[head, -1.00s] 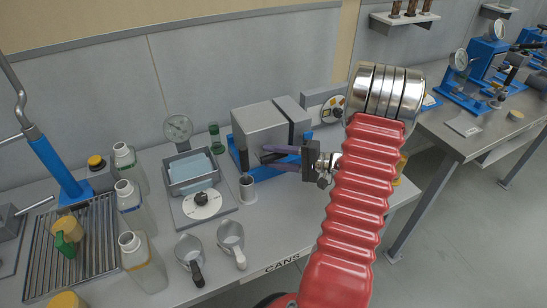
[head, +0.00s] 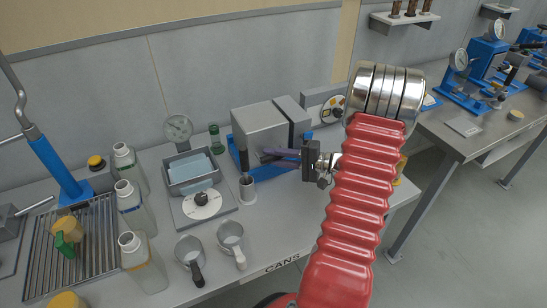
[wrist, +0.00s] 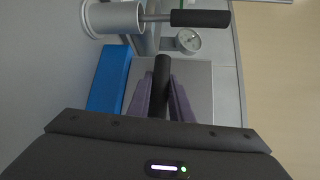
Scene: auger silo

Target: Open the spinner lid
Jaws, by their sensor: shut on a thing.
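The spinner appears to be the grey boxy machine (head: 262,128) on a blue base against the back wall; I cannot tell its lid's edges for certain. My gripper (head: 266,156) is at its front, with its purple fingers shut. In the wrist view my gripper (wrist: 161,85) has its fingers on either side of a black bar handle (wrist: 162,66), which it grips. The grey machine face (wrist: 198,82) and blue base (wrist: 109,80) lie behind. In the head view the fingers mostly hide the gripped handle.
A metal cup (head: 248,193) with a black-gripped rod stands close beside the machine, and it shows in the wrist view (wrist: 114,18). A tray (head: 192,172), a dial scale (head: 201,205), two jugs (head: 230,236) and bottles (head: 143,262) stand left. The bench front is clear near the "CANS" label.

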